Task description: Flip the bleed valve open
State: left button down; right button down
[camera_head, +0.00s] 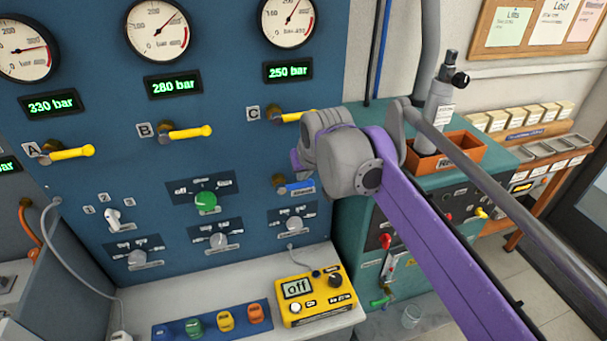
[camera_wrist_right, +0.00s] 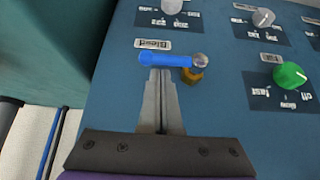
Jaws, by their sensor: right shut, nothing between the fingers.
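The bleed valve has a blue lever handle (camera_head: 299,187) on the blue panel, beside my right wrist in the head view. In the right wrist view the blue lever (camera_wrist_right: 165,59) lies sideways, with its brass and silver body (camera_wrist_right: 196,68) at its right end and a small label (camera_wrist_right: 153,44) above it. My right gripper (camera_wrist_right: 160,74) is shut and empty. Its fingertips overlap the lower edge of the lever in the picture; I cannot tell whether they touch it. In the head view my wrist hides the fingers. My left gripper is not in view.
Yellow-handled valves A (camera_head: 72,152), B (camera_head: 185,132) and C (camera_head: 292,116) are above, under gauges and green displays. A green knob (camera_head: 205,201) is left of the bleed valve. A yellow meter (camera_head: 315,298) stands on the white ledge below. A teal cabinet (camera_head: 350,225) is to the right.

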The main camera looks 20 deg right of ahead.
aim_at(309, 184)
jog(key=shift+f, duration=0.1)
jog(key=shift+d+f+y, duration=0.2)
jog(key=shift+f+y, duration=0.1)
jog(key=shift+y, duration=0.2)
dwell(0.4)
jog(key=f+m+y, duration=0.1)
jog(key=y, duration=0.1)
jog(key=d+f+y, duration=0.1)
jog(key=y, duration=0.1)
jog(key=shift+d+f+m, duration=0.1)
jog(key=shift+f+m, duration=0.2)
jog(key=shift+m, duration=0.1)
notch_tip(309, 184, down, 6)
jog(key=a+m+y+b, duration=0.2)
jog(key=y+b, duration=0.1)
jog(key=y, duration=0.2)
jog(key=shift+a+t+y, duration=0.3)
jog(key=shift+t+y, duration=0.1)
jog(key=shift+a+f, duration=0.1)
dwell(0.4)
